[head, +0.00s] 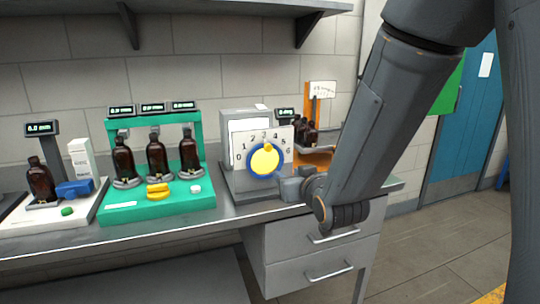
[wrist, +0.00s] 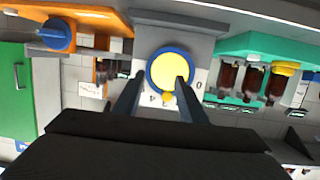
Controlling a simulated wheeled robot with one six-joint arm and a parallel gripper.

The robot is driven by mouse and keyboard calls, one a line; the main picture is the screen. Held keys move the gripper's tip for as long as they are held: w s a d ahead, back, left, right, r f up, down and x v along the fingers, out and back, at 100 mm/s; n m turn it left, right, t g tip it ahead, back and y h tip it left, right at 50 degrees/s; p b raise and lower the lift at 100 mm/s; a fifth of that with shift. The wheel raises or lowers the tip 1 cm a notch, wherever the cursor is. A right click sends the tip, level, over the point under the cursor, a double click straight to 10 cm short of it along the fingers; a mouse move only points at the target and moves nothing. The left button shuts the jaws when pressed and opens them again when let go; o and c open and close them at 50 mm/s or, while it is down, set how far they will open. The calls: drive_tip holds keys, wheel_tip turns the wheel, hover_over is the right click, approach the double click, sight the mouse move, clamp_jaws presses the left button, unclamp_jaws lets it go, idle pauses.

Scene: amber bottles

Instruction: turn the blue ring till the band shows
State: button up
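The blue ring (head: 281,170) surrounds a yellow dial face (head: 264,161) on a white plate numbered 0 to 6, on the front of a grey box. A small yellow nub on the dial points up near the 3. In the wrist view the picture is inverted; the blue ring (wrist: 170,48) and yellow face (wrist: 165,70) lie ahead of my gripper. My gripper (wrist: 160,78) is open, its two dark fingers on either side of the dial's lower part in that view. In the head view my gripper (head: 284,187) is just right of and below the dial. I see no distinct band.
A green stand (head: 150,208) with amber bottles is left of the box. A white stand (head: 40,218) with a bottle and blue part is farther left. An orange stand (head: 318,157) with bottles is behind right. Drawers (head: 325,240) are under the bench.

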sight(270, 148)
drive_tip(key=w+a+r+t, duration=0.1)
drive_tip(key=w, duration=0.1)
drive_tip(key=w+a+r+y, duration=0.1)
drive_tip(key=w+a+r, duration=0.1)
drive_tip(key=w, duration=0.1)
drive_tip(key=w+a+r+t+p, duration=0.1)
drive_tip(key=w, duration=0.2)
drive_tip(key=shift+w+a+r+n+t+y, duration=0.15)
drive_tip(key=shift+a+r+n+t+y, duration=0.1)
drive_tip(key=shift+a+n+t+y, duration=0.05)
clamp_jaws()
drive_tip(key=shift+d, duration=0.1)
